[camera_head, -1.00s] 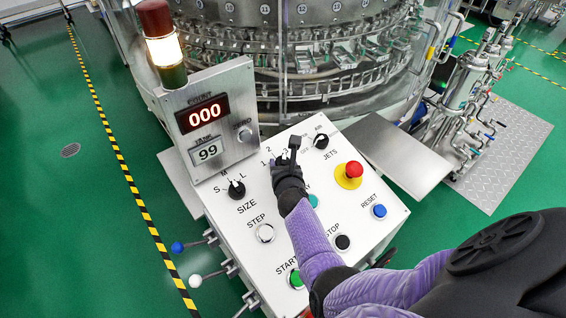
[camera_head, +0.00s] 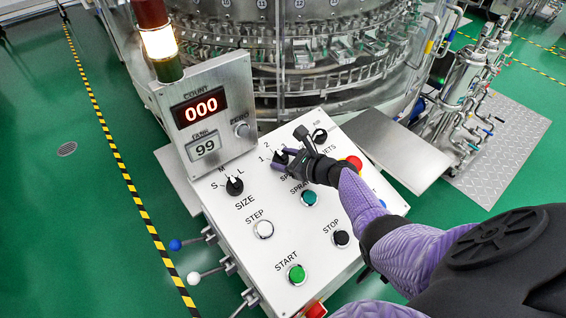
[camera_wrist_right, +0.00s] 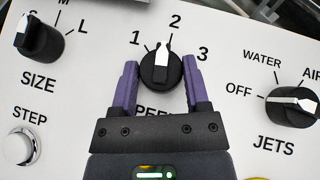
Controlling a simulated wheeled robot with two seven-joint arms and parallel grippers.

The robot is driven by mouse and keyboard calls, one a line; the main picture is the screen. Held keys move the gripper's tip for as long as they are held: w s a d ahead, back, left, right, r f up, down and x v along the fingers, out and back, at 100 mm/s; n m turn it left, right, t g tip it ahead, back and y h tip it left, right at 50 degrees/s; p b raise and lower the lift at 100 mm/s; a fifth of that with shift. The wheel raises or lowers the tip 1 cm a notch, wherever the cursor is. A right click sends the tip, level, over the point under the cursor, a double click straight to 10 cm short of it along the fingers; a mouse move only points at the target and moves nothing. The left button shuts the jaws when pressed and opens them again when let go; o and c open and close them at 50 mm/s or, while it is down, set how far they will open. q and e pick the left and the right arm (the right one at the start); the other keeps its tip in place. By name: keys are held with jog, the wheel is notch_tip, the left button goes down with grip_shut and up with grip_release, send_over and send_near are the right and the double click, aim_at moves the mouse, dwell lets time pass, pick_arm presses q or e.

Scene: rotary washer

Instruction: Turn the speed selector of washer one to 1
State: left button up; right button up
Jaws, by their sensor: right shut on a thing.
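The speed selector is a black knob with a white pointer on the sloping panel; it shows in the right wrist view (camera_wrist_right: 161,69) and, partly covered, in the head view (camera_head: 280,157). Its pointer aims close to the 2 mark, slightly toward the 1 side. The labels 1, 2 and 3 arc above it. My right gripper (camera_head: 287,161) reaches it from the right in the head view. In the right wrist view its purple fingers (camera_wrist_right: 160,88) stand on either side of the knob, shut on it. My left gripper is out of view.
The size knob (camera_head: 234,186) is left of the selector, and the jets knob (camera_wrist_right: 293,106) right of it. Step (camera_head: 263,229), start (camera_head: 296,274) and stop (camera_head: 341,238) buttons lie nearer. The display box (camera_head: 205,115) rises at the panel's back left.

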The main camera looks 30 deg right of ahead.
jog(key=n+y+b, duration=0.1)
jog(key=n+g+b, duration=0.1)
jog(key=n+y, duration=0.1)
jog(key=shift+w+d+f+g+y+b, duration=0.1)
jog(key=shift+d+f+g+y+b, duration=0.1)
jog(key=shift+f+g+y+b, duration=0.15)
jog(key=n+g+y+b, duration=0.1)
jog(key=b, duration=0.1)
jog(key=n+g+y+b, duration=0.1)
jog(key=n, duration=0.1)
jog(key=shift+r+b, duration=0.2)
jog(key=shift+b, duration=0.15)
jog(key=shift+w+r+n+g+y+b, duration=0.1)
jog(key=shift+n+g+y+b, duration=0.25)
jog(key=shift+n+g+b, duration=0.35)
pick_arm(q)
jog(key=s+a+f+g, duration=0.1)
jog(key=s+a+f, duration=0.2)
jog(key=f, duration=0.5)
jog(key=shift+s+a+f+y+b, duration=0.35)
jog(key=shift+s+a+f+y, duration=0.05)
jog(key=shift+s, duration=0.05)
pick_arm(e)
jog(key=shift+r+n, duration=0.1)
jog(key=shift+n, duration=0.4)
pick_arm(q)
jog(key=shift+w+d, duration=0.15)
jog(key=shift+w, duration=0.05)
pick_arm(e)
jog(key=shift+r, duration=0.1)
